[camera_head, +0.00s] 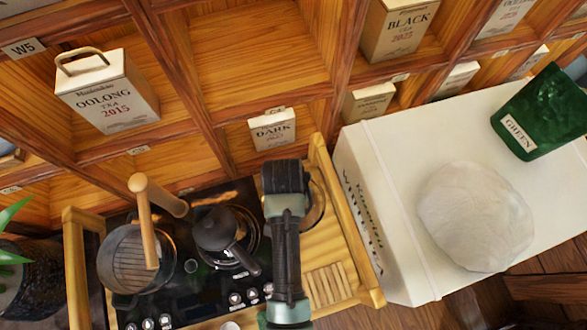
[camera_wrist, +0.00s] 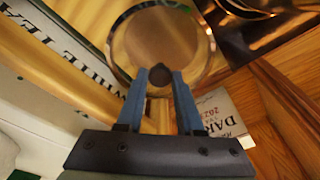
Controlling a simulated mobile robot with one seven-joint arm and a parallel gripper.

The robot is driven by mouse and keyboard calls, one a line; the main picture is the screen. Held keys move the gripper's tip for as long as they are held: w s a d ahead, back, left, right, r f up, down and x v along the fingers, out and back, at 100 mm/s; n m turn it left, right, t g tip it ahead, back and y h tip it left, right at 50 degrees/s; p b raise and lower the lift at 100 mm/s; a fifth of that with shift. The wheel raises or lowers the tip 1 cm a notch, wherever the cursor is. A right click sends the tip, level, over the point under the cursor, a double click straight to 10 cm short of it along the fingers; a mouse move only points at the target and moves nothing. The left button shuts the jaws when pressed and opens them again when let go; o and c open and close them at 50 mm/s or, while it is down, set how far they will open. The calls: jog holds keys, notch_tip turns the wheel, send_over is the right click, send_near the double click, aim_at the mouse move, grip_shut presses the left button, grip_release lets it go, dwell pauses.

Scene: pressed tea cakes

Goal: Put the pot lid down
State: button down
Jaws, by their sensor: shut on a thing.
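The pot lid (camera_wrist: 150,38) is a round, clear disc with a metallic rim and a dark knob. My gripper (camera_wrist: 160,78) is shut on the knob in the wrist view, with a blue finger on each side. In the head view, my gripper (camera_head: 285,178) is over the wooden strip right of the stove and hides most of the lid; a curved part of its rim (camera_head: 318,205) shows on the right. Wood shows through the lid. I cannot tell whether it touches the wood.
The black stove (camera_head: 190,285) holds an open pot (camera_head: 125,262) and a small dark lidded pot (camera_head: 220,232). A wooden rail (camera_head: 350,235) and a white box (camera_head: 390,240) stand on the right. A DARK tea box (camera_head: 272,130) sits in the shelf behind.

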jog(key=shift+w+f, duration=0.15)
jog(key=shift+f, duration=2.55)
jog(key=shift+f, duration=0.15)
jog(key=c, duration=0.5)
grip_release()
jog(key=shift+c, duration=0.2)
notch_tip(320, 180, up, 12)
jog(key=s, duration=0.1)
jog(key=shift+s+a, duration=0.35)
jog(key=shift+a, duration=0.05)
